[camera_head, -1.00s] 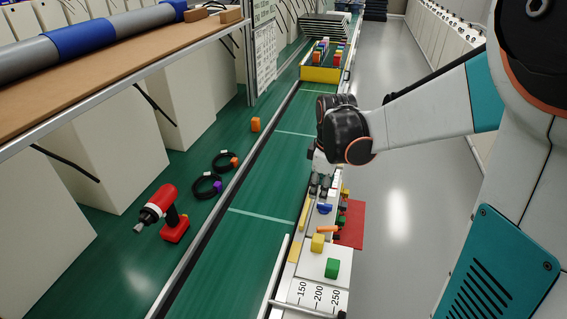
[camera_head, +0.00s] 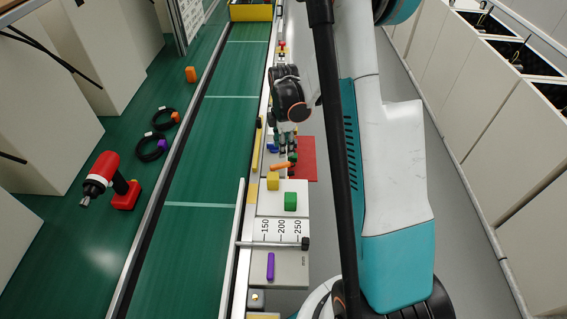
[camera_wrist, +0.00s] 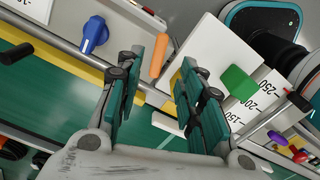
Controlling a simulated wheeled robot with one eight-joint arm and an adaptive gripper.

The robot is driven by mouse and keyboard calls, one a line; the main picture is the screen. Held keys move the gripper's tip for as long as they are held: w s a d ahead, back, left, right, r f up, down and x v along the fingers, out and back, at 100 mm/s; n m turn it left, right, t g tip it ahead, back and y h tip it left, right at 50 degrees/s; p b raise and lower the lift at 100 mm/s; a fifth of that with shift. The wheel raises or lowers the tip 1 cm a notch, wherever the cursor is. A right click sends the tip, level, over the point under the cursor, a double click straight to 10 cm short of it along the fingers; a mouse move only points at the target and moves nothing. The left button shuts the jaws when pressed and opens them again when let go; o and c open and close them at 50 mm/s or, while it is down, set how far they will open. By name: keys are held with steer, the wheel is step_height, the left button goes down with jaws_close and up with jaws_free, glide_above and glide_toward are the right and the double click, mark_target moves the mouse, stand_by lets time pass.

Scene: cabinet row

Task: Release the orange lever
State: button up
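The orange lever (camera_wrist: 161,57) is a thin bar on the panel in the wrist view. It also shows in the head view (camera_head: 281,166), just in front of my gripper (camera_head: 285,146). In the wrist view my gripper (camera_wrist: 172,62) has its fingers apart with nothing held between them. Contact cannot be told.
A blue knob (camera_wrist: 94,36) and a green block (camera_wrist: 238,82) flank the lever. A yellow block (camera_head: 272,180) and a purple handle (camera_head: 270,266) are nearby. A metal rail (camera_head: 270,244) crosses the panel. A red drill (camera_head: 112,180) lies on the green surface.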

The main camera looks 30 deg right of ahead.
mark_target(283, 163)
step_height(283, 163, down, 8)
steer(key=shift+f+b, duration=0.1)
steer(key=shift+b, duration=1)
jaws_close()
